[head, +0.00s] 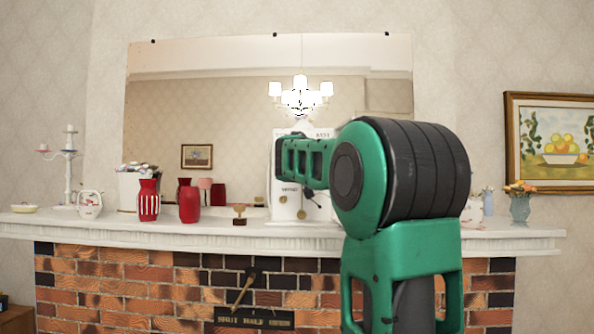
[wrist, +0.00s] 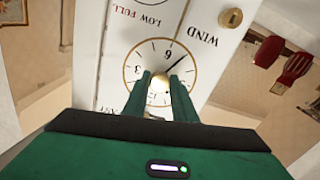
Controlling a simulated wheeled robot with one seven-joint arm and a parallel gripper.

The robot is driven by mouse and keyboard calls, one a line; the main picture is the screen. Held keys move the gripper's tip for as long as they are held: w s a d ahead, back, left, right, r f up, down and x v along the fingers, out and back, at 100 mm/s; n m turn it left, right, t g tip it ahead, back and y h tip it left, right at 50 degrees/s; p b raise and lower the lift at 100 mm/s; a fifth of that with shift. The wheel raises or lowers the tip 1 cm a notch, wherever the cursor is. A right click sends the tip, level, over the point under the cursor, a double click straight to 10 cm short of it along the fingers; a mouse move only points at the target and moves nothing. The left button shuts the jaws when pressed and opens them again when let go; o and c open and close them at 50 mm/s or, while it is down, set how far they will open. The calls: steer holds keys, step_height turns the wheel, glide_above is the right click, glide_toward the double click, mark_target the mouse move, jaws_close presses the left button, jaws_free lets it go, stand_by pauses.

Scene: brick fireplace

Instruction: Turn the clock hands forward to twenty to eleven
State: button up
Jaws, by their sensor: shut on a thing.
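The white clock (head: 287,203) stands upright on the mantel in the head view, partly hidden behind my arm. In the wrist view its round dial (wrist: 185,90) appears upside down, with the 6 at the top. A dark hand (wrist: 180,60) points to the picture's upper right, between the 6 and the 9 side. My gripper (wrist: 160,76) is at the dial, its two green fingers on either side of a brass piece (wrist: 160,86) near the centre, shut on it. The fingers hide part of the dial, and I cannot make out the other hand.
The white mantel (head: 130,229) carries red vases (head: 189,204), a candle holder (head: 70,165) and a flower vase (head: 520,208). A mirror (head: 230,105) stands behind. A brass fitting (wrist: 231,18) sits beside WIND on the clock.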

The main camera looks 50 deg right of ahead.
steer(key=shift+w+a, duration=0.1)
steer(key=shift+w, duration=0.05)
steer(key=o, duration=1)
steer(key=shift+f, duration=0.1)
steer(key=shift+o, duration=0.2)
steer(key=v, duration=1)
steer(key=shift+s+a, duration=0.2)
steer(key=shift+s, duration=0.05)
